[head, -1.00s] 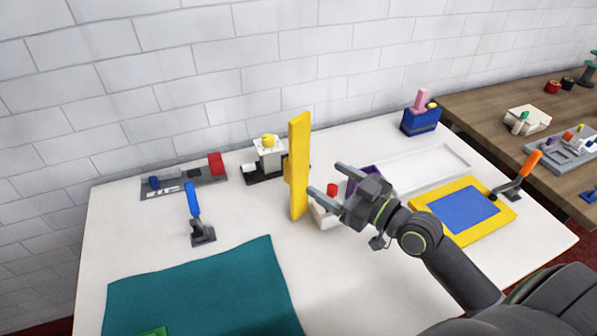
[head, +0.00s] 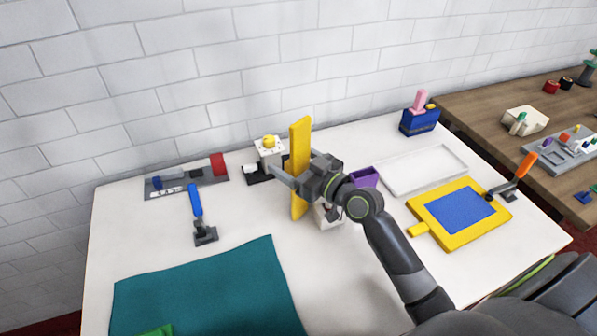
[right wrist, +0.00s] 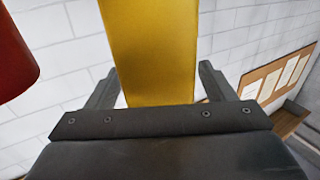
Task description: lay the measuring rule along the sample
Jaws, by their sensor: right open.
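A yellow measuring rule (head: 300,140) stands upright near the middle of the white table, and it fills the middle of the right wrist view (right wrist: 150,50). My right gripper (head: 289,172) is at the rule's middle in the head view. In the right wrist view its two fingers (right wrist: 156,88) are open, one on each side of the rule, with gaps showing. A teal cloth (head: 210,285) lies flat at the front left, with a green piece (head: 155,330) at the bottom edge. A blue patch (head: 462,210) in a yellow frame (head: 430,215) lies at the right. My left gripper is out of view.
A blue-handled tool (head: 197,212) stands left of the rule. A grey tray (head: 187,182), a small machine (head: 268,150), a purple box (head: 365,177) and a white tray (head: 425,168) stand towards the back.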

